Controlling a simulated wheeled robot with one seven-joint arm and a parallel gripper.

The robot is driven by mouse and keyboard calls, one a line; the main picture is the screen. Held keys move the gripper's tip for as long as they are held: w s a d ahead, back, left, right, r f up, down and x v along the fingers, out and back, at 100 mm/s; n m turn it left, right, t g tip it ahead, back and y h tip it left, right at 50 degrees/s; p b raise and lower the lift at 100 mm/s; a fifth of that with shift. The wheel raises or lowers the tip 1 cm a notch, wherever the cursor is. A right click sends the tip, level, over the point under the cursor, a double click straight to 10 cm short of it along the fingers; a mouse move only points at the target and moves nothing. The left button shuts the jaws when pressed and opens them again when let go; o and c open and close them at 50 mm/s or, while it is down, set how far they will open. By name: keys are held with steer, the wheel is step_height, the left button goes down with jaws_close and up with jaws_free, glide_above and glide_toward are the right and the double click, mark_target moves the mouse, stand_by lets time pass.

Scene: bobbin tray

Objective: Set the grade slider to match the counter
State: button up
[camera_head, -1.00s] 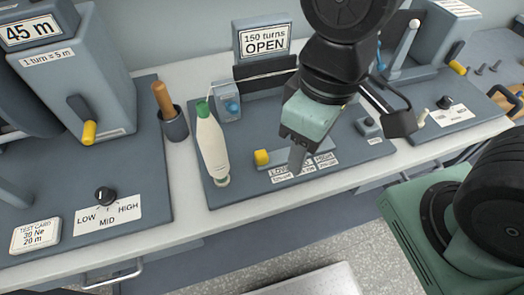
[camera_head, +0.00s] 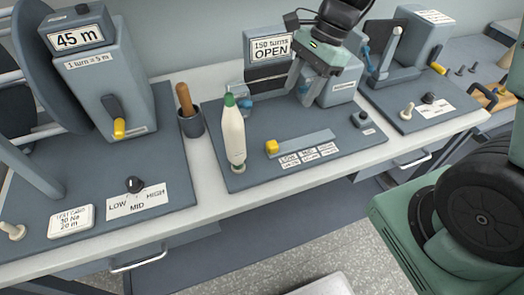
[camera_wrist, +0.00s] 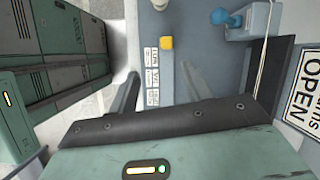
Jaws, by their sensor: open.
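The grade slider's yellow knob (camera_head: 272,146) sits at the left end of its grey track (camera_head: 306,143), on the middle station's board. Labels (camera_head: 309,154) starting with LOW and MID lie in front of the track. The knob also shows in the wrist view (camera_wrist: 167,42), ahead of the fingertips and between their lines, apart from them. The counter (camera_head: 77,38) on the left machine reads 45 m, with 1 turn = 5 m on a plate below. My gripper (camera_head: 299,88) is open and empty, above the back of the middle board. Its fingers show in the wrist view (camera_wrist: 158,70).
A white bobbin with a green top (camera_head: 234,135) stands left of the knob. A cup with a wooden handle (camera_head: 189,118) is farther left. The sign (camera_head: 269,48) reads 150 turns OPEN. A LOW-MID-HIGH dial (camera_head: 134,185) and a test card (camera_head: 72,220) are at left.

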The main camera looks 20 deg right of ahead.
steer(key=d+m, duration=0.1)
steer(key=m, duration=0.1)
steer(key=b, duration=0.1)
glide_toward(273, 143)
steer(key=x, duration=0.8)
steer(key=shift+a+f, duration=0.15)
steer(key=shift+f, duration=0.2)
